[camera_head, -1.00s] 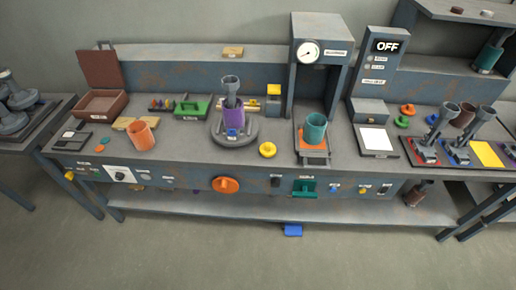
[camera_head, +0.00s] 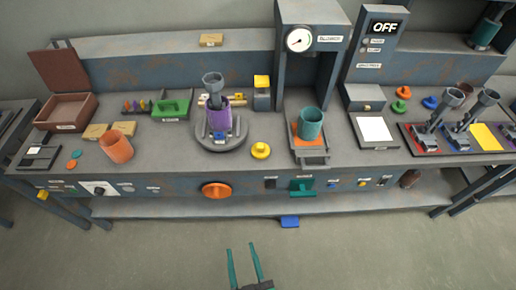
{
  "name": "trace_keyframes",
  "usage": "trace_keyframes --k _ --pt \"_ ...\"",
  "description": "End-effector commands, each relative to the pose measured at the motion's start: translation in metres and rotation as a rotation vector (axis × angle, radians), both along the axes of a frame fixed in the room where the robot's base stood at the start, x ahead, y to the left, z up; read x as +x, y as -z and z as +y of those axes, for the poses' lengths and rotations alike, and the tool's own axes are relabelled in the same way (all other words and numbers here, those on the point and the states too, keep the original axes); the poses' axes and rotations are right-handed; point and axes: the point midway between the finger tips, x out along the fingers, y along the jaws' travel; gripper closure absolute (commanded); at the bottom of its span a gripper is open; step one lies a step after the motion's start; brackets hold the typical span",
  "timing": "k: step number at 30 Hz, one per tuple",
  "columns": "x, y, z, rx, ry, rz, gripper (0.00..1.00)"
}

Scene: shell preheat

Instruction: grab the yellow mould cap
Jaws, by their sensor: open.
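The yellow mould cap (camera_head: 261,150) is a small round piece with a raised knob. It sits on the workbench (camera_head: 180,140) near its front edge, between the round grey stand and the press. My gripper (camera_head: 242,250) is at the bottom of the view, with two thin teal fingers apart and nothing between them. It appears in front of the bench, over the floor area, well below the cap in the picture. Nothing hides the cap.
The round stand (camera_head: 207,146) holds a purple cup (camera_head: 216,115) left of the cap. The press (camera_head: 285,75) with a teal cup (camera_head: 311,122) stands to its right. Green, orange and blue caps (camera_head: 430,102) lie farther right. An orange knob (camera_head: 216,190) is on the bench front.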

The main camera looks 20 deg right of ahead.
Motion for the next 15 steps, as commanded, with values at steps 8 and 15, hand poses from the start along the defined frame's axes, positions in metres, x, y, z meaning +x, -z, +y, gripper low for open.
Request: trace_keyframes --k 8,15 --pt "0.094 0.012 -0.039 -0.009 0.085 0.027 0.56" --pt "0.172 0.003 -0.073 -0.002 0.155 0.056 0.56"
